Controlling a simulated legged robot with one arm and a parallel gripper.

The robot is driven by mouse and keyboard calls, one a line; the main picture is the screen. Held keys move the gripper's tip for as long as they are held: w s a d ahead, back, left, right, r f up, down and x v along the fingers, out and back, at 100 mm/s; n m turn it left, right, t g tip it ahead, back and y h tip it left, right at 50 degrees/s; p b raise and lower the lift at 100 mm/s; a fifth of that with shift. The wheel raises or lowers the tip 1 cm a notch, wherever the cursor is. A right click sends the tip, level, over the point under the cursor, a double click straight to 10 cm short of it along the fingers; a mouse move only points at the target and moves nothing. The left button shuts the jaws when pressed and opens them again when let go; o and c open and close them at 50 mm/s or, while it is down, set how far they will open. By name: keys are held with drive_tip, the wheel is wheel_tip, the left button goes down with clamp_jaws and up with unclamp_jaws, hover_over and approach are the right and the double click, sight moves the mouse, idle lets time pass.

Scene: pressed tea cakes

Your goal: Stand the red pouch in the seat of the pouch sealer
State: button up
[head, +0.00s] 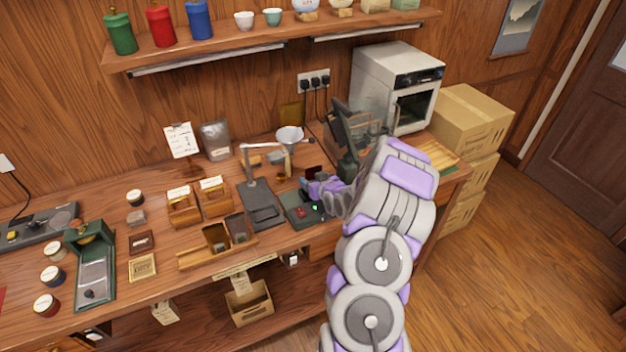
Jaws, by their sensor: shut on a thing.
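My gripper (312,187) is at the right part of the workbench, shut on a small dark red piece that appears to be the red pouch (314,171). Only its upper part shows above the purple fingers, and its lower part is hidden. A low dark green device with a red spot and a small green light (298,211), apparently the pouch sealer, lies just below and left of the gripper in the picture. My fingers and wrist overlap its back and right side, so its seat cannot be made out. I cannot tell whether the pouch touches it.
A dark green upright machine (346,155) is close behind my wrist. Wooden bins (216,238) and boxes (183,207) stand to the left. A shelf (260,45) hangs above.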

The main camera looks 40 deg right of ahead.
drive_tip(key=shift+s+a, duration=0.1)
drive_tip(key=shift+a, duration=0.15)
drive_tip(key=o, duration=1.1)
drive_tip(key=shift+f, duration=0.1)
drive_tip(key=p+v, duration=0.6)
drive_tip(key=v, duration=1.1)
drive_tip(key=shift+s+p, duration=0.15)
drive_tip(key=shift+p, duration=0.15)
drive_tip(key=shift+d+f, duration=0.1)
